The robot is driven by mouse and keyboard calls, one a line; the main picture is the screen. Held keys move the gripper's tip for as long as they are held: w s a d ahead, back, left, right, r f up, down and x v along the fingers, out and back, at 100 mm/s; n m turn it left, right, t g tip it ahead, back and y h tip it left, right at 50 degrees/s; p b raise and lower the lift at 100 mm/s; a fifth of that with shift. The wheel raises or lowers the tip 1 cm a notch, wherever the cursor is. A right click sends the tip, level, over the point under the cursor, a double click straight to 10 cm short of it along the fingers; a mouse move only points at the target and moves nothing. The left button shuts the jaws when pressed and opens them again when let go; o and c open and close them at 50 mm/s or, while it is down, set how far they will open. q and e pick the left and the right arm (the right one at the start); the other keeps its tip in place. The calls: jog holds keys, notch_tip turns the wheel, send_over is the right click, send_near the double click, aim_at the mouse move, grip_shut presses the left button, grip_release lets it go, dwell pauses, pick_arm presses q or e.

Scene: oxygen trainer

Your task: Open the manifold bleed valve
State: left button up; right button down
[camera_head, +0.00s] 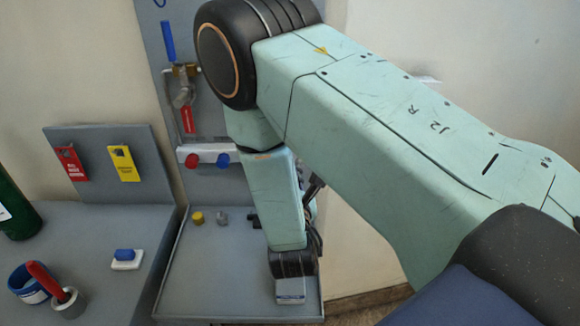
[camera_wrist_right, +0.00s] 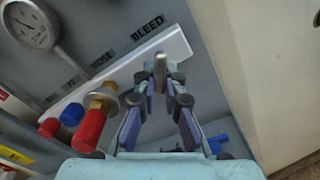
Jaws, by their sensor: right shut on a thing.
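The white manifold bar (camera_wrist_right: 178,42) runs diagonally across the right wrist view, below a BLEED label (camera_wrist_right: 147,28) on the grey panel. A small metal bleed valve handle (camera_wrist_right: 160,68) stands at the bar, between my right gripper's fingertips (camera_wrist_right: 160,84). The gripper is shut on this handle. In the head view, the left part of the manifold bar (camera_head: 208,150) shows. My right arm hides its right end, the bleed valve and the gripper's fingers. My left gripper is in neither view.
A red knob (camera_head: 192,161) and a blue knob (camera_head: 222,161) sit on the bar. A brass fitting with a red end (camera_wrist_right: 92,125) stands close left of my fingers. A gauge (camera_wrist_right: 30,22) is above. A grey tray (camera_head: 205,285) lies below the panel.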

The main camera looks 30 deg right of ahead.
jog(key=n, duration=0.6)
jog(key=shift+s+d+f+n+p, duration=0.1)
jog(key=shift+s+d+n+p, duration=0.05)
jog(key=shift+d+n+p, duration=0.2)
jog(key=shift+a, duration=0.1)
dwell(0.4)
jog(key=c, duration=1.4)
grip_release()
